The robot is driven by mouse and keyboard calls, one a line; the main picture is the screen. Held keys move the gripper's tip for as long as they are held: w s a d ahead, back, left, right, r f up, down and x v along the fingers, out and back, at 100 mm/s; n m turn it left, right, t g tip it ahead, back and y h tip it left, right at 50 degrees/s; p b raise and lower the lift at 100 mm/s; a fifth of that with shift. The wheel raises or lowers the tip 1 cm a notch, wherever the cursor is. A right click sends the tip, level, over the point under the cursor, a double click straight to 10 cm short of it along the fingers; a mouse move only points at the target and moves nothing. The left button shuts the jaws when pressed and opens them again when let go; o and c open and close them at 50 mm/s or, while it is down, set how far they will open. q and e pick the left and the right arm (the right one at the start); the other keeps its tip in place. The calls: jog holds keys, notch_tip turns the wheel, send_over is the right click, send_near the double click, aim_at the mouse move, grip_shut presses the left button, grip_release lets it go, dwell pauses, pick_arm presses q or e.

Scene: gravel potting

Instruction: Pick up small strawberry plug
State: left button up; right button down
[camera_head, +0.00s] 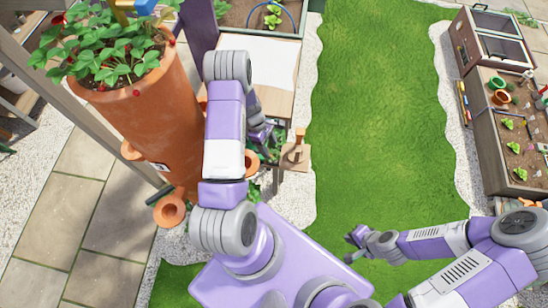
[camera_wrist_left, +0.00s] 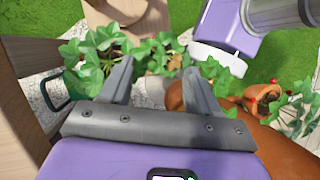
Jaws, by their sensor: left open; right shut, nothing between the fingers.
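My left gripper (camera_head: 266,142) hangs beside the large terracotta planter (camera_head: 158,110), largely hidden by its own arm. In the left wrist view it (camera_wrist_left: 156,75) is open, with two grey fingers apart. Small green leafy plants show just beyond the fingertips, one to the left (camera_wrist_left: 95,52) and one near the middle (camera_wrist_left: 160,52). No finger is seen closed on a plant. Their roots or plugs are hidden, and I cannot tell which is the small strawberry plug. My right gripper (camera_head: 357,242) is shut and empty over the grass.
The planter has side pockets (camera_head: 170,210) and leafy strawberry plants (camera_head: 105,50) with red berries on top. A pocket also shows in the left wrist view (camera_wrist_left: 265,98). A pale wooden table (camera_head: 268,75) stands beyond my left arm. The lawn (camera_head: 380,110) is clear.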

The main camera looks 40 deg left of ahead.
aim_at(273, 155)
pick_arm(q)
jog(key=x, duration=0.5)
jog(key=shift+b, duration=0.35)
jog(key=shift+r, duration=0.1)
jog(key=c, duration=0.7)
